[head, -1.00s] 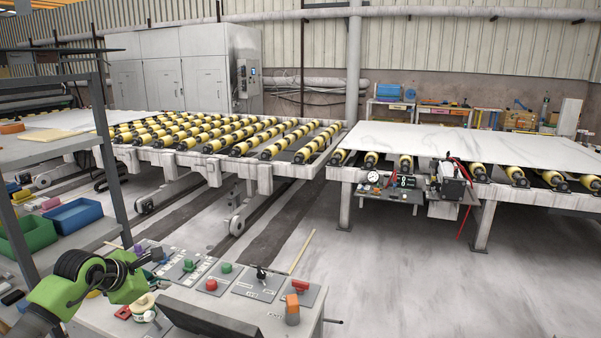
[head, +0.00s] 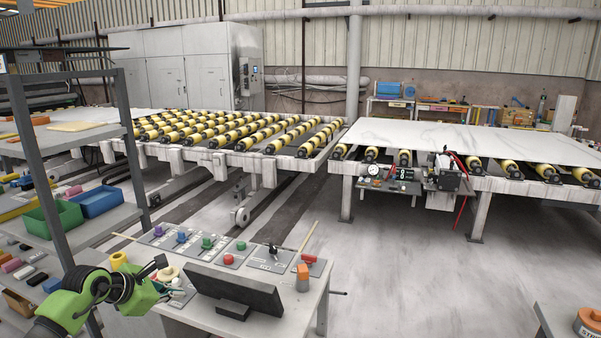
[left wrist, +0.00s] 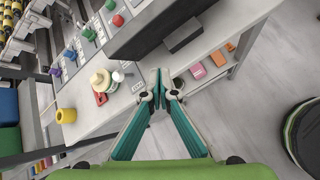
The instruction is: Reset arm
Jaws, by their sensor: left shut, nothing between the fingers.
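My left arm is green and black and comes in at the lower left of the head view. My left gripper (head: 160,277) is over the left end of the control desk (head: 290,312). In the left wrist view its teal fingers (left wrist: 161,92) come together at the tips, shut and empty, above the desk's edge. A yellow cup (left wrist: 66,116) and a cream roll (left wrist: 100,79) are on the desk to the left of the fingers. My right gripper does not show in any view.
A dark monitor (head: 236,292) and panels with coloured knobs stand on the desk. A grey shelf (head: 48,145) with green and blue bins (head: 97,201) is at the left. The roller conveyor and white slab (head: 470,140) lie beyond. Open floor (head: 400,280) is at the right.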

